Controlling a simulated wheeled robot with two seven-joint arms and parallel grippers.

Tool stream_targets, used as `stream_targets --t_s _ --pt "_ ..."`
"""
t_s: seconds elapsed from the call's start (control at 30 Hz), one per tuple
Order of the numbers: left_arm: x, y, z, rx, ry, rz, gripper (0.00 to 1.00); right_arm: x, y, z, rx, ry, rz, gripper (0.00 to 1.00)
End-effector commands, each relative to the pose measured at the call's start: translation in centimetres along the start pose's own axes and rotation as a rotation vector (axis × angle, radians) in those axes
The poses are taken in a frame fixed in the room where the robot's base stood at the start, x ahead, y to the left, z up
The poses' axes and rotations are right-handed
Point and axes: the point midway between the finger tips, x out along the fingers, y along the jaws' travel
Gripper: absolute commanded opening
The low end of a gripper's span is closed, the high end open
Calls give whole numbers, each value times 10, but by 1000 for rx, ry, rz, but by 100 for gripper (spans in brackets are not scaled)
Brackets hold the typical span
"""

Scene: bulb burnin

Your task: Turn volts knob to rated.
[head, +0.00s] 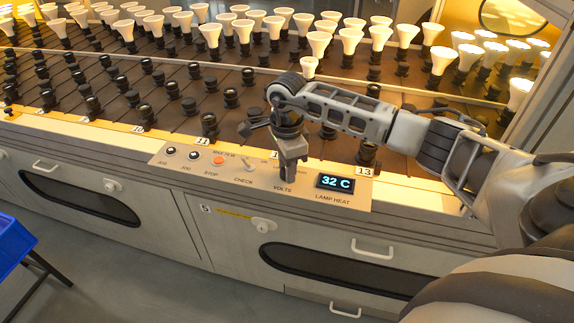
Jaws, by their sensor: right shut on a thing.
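The control panel (228,177) runs along the front edge of the bulb rack. Its VOLTS label (282,189) shows just below my right gripper (290,172). That gripper comes down from above and is shut at the volts knob's place; the knob itself is hidden by the fingers. Left of it are the CHECK switch (248,165), the red STOP button (218,160) and two black JOG buttons. The lamp heat display (335,183) at the right reads 32 C. My left gripper is not in view.
White bulbs (210,33) stand in dark sockets in rows behind the panel, those at the far right lit. Empty sockets fill the nearer rows. Drawers with white handles (372,250) lie below. A blue bin (12,245) stands at the left.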

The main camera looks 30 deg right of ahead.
Motion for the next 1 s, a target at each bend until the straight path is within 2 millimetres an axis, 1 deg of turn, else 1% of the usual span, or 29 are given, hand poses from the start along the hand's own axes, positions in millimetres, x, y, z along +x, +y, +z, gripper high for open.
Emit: stream_targets --t_s 0.2,0.5,0.7,1.0 --pt "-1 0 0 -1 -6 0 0 -1 0 0 176 -2 0 7" --pt "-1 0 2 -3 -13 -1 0 -1 0 0 363 -1 0 7" --pt "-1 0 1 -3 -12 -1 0 -1 0 0 428 -1 0 7" --pt "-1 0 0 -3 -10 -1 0 -1 0 0 454 -2 -1 7"
